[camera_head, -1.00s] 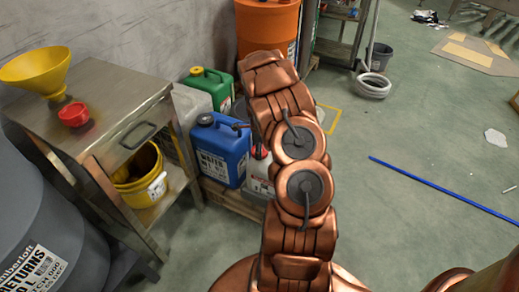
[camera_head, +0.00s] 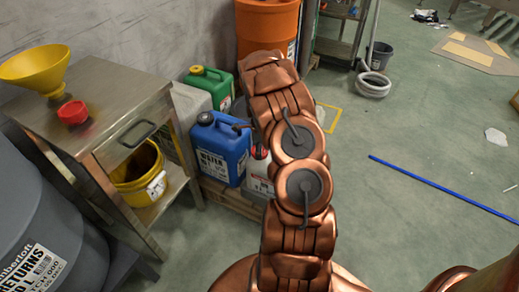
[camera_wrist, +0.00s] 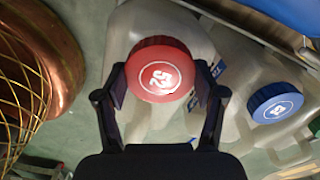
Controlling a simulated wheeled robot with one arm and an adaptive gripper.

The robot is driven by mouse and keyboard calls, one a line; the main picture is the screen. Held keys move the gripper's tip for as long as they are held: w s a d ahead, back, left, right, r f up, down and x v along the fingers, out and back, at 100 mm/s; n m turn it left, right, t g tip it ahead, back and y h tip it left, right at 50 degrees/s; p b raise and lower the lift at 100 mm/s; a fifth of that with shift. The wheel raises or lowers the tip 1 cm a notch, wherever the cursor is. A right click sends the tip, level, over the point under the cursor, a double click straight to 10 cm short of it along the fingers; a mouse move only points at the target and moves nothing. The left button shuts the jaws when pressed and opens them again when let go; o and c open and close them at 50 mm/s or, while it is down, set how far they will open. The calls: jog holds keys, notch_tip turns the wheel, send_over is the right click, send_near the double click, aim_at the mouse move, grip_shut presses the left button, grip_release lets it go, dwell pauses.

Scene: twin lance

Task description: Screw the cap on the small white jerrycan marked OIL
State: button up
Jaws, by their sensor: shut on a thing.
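In the wrist view a red cap (camera_wrist: 160,72) marked 52 sits between the fingers of my gripper (camera_wrist: 160,82), which is shut on its sides. The cap is over the top of a pale, whitish jerrycan (camera_wrist: 122,38); I cannot tell how far it is seated on the neck. In the head view a small white jerrycan (camera_head: 259,182) with red at its top stands on a low pallet, partly hidden by my arm. No OIL marking is readable. My gripper is hidden there behind my arm.
A second pale can with a blue cap (camera_wrist: 276,103) stands close at right in the wrist view. A blue WATER jerrycan (camera_head: 222,152), a green jerrycan (camera_head: 212,88) and an orange drum (camera_head: 265,28) crowd the pallet.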

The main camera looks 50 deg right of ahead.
jog(key=shift+f, duration=0.15)
dwell(0.6)
jog(key=o, duration=1.4)
jog(key=shift+c, duration=0.2)
jog(key=c, duration=1.4)
jog(key=shift+o, duration=0.2)
jog(key=shift+f+m+b, duration=0.15)
jog(key=shift+m+b, duration=0.65)
jog(key=shift+b, duration=0.05)
jog(key=m+b, duration=0.1)
jog(key=m, duration=0.4)
jog(key=shift+b, duration=0.4)
jog(key=shift+m, duration=1.2)
